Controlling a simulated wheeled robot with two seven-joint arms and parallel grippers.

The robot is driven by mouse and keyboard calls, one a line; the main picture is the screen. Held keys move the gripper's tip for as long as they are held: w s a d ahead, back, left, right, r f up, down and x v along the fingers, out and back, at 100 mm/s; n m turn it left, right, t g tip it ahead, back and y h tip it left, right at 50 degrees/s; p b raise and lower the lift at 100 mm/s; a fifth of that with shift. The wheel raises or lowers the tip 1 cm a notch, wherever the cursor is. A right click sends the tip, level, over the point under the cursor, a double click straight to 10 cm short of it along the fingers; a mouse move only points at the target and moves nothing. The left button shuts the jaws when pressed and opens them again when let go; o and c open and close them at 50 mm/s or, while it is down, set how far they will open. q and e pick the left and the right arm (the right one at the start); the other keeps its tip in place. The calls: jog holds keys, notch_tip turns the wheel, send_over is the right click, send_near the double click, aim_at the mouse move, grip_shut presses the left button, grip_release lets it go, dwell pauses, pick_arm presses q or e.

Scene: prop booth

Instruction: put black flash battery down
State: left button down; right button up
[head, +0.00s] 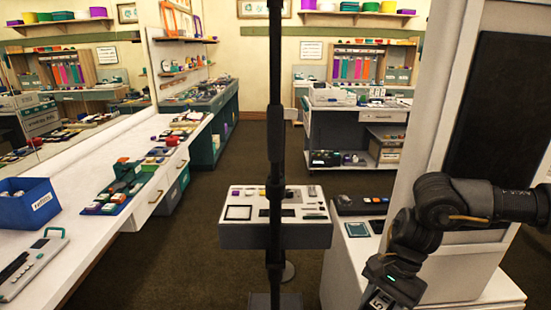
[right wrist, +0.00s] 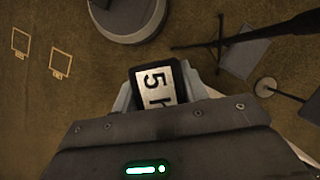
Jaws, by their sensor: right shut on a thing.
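The black flash battery (right wrist: 140,74), a dark block with a white label reading "5", sits between the fingers of my right gripper (right wrist: 157,84). In the right wrist view it is over the brown floor. In the head view my right gripper (head: 378,300) is at the bottom right, pointing down, with the white label (head: 376,302) just showing at the frame's lower edge. The lower part of the battery is cut off there. My left gripper is in neither view.
A white-topped stand tray (head: 230,216) with several small items is at the centre, behind a dark vertical pole (head: 275,120). A white counter (head: 348,262) with a black case (head: 362,204) is near my right arm. A long white counter (head: 95,230) with a blue bin (head: 25,210) runs along the left.

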jog(key=shift+w+d+r, duration=0.25)
jog(key=shift+d+r, duration=0.1)
jog(key=shift+r, duration=0.05)
jog(key=s+a+n+g+h, duration=0.1)
jog(key=s+a+n, duration=0.2)
jog(key=a+n, duration=0.2)
jog(key=s+a+n+h, duration=0.2)
jog(key=a+n, duration=0.3)
jog(key=a, duration=0.5)
jog(key=shift+s+f+g, duration=0.2)
jog(key=shift+s+g, duration=0.2)
jog(key=shift+s, duration=0.05)
